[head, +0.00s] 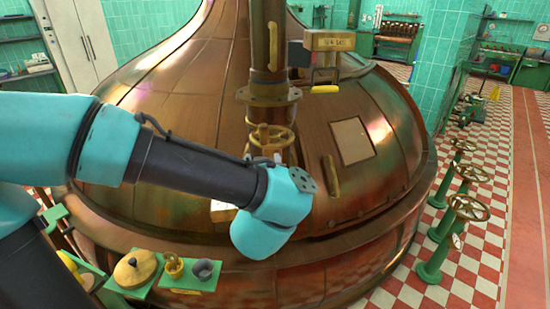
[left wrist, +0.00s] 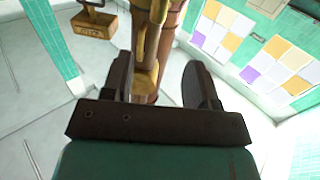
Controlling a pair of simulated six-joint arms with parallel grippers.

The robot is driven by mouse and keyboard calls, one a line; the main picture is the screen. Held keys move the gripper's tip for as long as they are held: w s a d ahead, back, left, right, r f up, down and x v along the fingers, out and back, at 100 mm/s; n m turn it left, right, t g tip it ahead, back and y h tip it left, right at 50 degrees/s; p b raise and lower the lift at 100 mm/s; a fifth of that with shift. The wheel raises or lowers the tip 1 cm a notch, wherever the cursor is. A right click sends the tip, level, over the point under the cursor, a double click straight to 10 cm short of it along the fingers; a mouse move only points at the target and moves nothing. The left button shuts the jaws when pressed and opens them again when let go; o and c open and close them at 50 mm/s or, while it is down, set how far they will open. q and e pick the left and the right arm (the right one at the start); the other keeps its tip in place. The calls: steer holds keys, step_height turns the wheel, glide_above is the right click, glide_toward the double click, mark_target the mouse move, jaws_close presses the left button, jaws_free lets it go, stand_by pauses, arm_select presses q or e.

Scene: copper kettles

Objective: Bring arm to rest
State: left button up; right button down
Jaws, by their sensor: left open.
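My left arm reaches in from the left across the front of the copper kettle (head: 380,110) in the head view. Its turquoise wrist (head: 270,222) is in front of the kettle's dome, and its fingers cannot be made out there. In the left wrist view my left gripper (left wrist: 162,75) has its two dark fingers spread apart. A copper and brass pipe (left wrist: 158,50) shows beyond and between the fingers; nothing is seen held. I cannot tell how far away the pipe is. My right gripper is in neither view.
A brass valve wheel (head: 272,136) on the kettle's pipe is just above my wrist. A sign (head: 328,41) hangs behind. Green valve posts (head: 432,268) stand right on the checkered floor.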

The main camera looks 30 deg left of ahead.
arm_select(q)
steer(key=w+d+f+m+g+h, duration=0.1)
steer(key=w+d+f+m+h, duration=0.15)
steer(key=f, duration=0.65)
steer(key=w+d+f+m+g+h, duration=0.1)
steer(key=w+f+h, duration=0.3)
steer(key=f, duration=0.5)
steer(key=w+d+f+m+g+h, duration=0.1)
steer(key=w+d+f+m+h, duration=0.15)
steer(key=f, duration=0.65)
steer(key=s+f+g+h, duration=0.1)
steer(key=s+f+g, duration=0.2)
steer(key=f, duration=0.5)
steer(key=s+d+f+g+h, duration=0.1)
steer(key=s+f+g, duration=0.3)
steer(key=f, duration=0.5)
steer(key=s+d+f+g+h, duration=0.1)
steer(key=s+f+g+h, duration=0.2)
steer(key=s+f, duration=0.4)
step_height(320, 180, down, 2)
steer(key=shift+d+f+n+g, duration=0.15)
steer(key=shift+d+n+g, duration=0.05)
steer(key=shift+n+g, duration=0.25)
steer(key=shift+c, duration=0.2)
